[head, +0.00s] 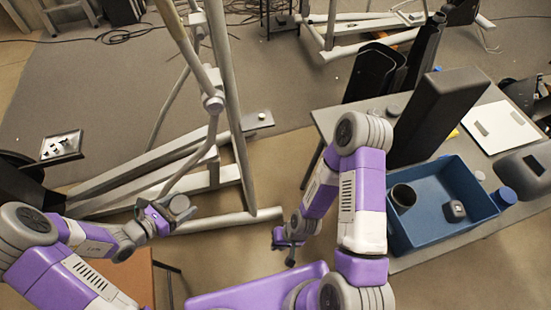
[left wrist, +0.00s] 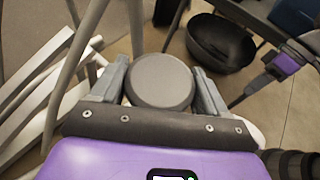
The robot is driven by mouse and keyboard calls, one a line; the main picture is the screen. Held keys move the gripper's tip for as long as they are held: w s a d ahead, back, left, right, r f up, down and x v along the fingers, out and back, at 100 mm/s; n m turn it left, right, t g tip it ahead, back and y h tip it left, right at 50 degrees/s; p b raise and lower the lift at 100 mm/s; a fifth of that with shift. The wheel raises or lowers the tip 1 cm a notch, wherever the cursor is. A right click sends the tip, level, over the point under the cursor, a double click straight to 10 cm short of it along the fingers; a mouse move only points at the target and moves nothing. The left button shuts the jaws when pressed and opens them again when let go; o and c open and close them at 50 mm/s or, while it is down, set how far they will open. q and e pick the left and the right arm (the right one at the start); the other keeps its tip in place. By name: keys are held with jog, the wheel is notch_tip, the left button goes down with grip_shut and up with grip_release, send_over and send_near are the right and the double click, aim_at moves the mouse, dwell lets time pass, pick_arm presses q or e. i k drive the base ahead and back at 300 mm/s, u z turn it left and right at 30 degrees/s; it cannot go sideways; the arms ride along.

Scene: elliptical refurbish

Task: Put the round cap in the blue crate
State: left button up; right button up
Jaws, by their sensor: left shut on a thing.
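The round cap (left wrist: 160,80) is a dark grey disc between the fingers of my left gripper (left wrist: 155,88) in the left wrist view. The gripper is shut on it. In the head view the cap (head: 180,204) shows small at the tip of my left gripper (head: 168,212), in front of the grey elliptical frame. The blue crate (head: 440,232) stands on the table at the right, well apart from the left gripper. It holds a dark cup and a small dark block. My right gripper (head: 288,240) hangs left of the table; its jaws are too small to judge.
The grey table (head: 405,262) also carries a tall black box (head: 437,115), a white panel (head: 500,127) and a blue round thing (head: 504,197) by the crate's right rim. The elliptical frame (head: 240,165) stands behind my left gripper. My right arm rises between the left gripper and the crate.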

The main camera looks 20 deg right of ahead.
aim_at(433, 230)
jog(key=k, duration=1.05)
jog(key=z, duration=3.3)
jog(key=i, duration=3.25)
jog(key=u, duration=2.55)
